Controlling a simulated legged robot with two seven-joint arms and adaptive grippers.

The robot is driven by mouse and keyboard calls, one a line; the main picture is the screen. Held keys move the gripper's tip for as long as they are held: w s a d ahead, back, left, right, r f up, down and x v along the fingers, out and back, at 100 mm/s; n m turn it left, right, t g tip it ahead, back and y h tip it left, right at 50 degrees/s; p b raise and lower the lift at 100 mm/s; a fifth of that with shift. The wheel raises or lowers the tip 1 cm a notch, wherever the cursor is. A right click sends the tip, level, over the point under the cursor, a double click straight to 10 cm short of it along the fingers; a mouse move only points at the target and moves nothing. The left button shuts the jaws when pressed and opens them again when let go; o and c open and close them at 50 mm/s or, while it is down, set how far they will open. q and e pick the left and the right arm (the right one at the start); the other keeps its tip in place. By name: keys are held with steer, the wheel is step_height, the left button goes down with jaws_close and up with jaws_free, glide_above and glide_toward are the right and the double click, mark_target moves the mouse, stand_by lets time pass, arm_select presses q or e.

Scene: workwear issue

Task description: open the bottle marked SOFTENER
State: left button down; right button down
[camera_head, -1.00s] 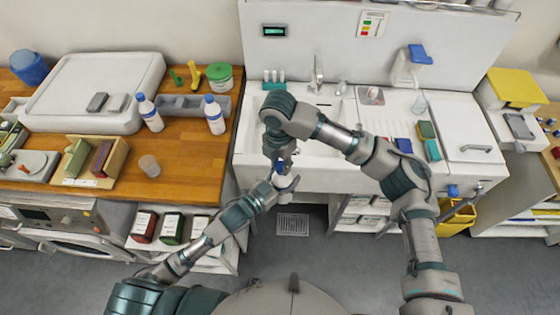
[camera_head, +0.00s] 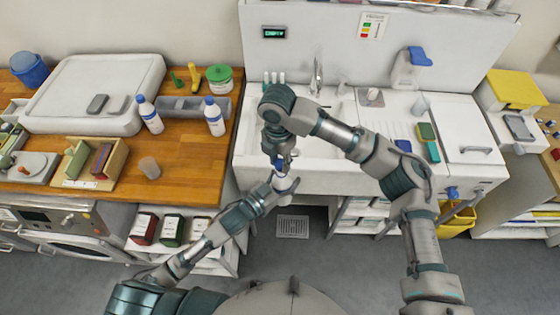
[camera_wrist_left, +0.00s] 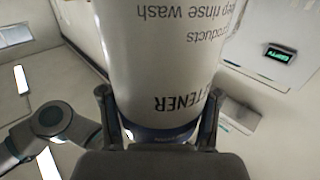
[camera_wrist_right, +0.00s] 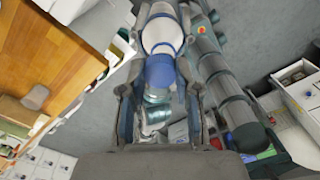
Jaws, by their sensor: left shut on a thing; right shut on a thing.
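The white SOFTENER bottle (camera_head: 286,184) is in my left gripper (camera_head: 278,187), in the air in front of the sink. In the left wrist view the bottle (camera_wrist_left: 165,60) shows upside-down lettering ending in "TENER" and a blue band, between the two fingers. My right gripper (camera_head: 281,163) is above the bottle, shut on its blue cap. In the right wrist view the cap (camera_wrist_right: 160,72) lies between the fingers, with the white bottle top (camera_wrist_right: 162,35) beyond it. I cannot tell whether the cap still touches the neck.
Two similar white bottles with blue caps, left (camera_head: 150,115) and right (camera_head: 214,117), stand on the wooden counter (camera_head: 185,165). The sink unit (camera_head: 330,180) is behind my grippers. A white jug with a blue lid (camera_head: 407,70) stands at its back right.

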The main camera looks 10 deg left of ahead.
mark_target(280, 164)
arm_select(q)
steer(key=shift+r, duration=0.1)
arm_select(e)
steer(key=shift+r, duration=0.15)
arm_select(q)
steer(key=shift+r, duration=0.1)
arm_select(e)
steer(key=shift+r, duration=1.9)
arm_select(q)
steer(key=shift+w, duration=0.1)
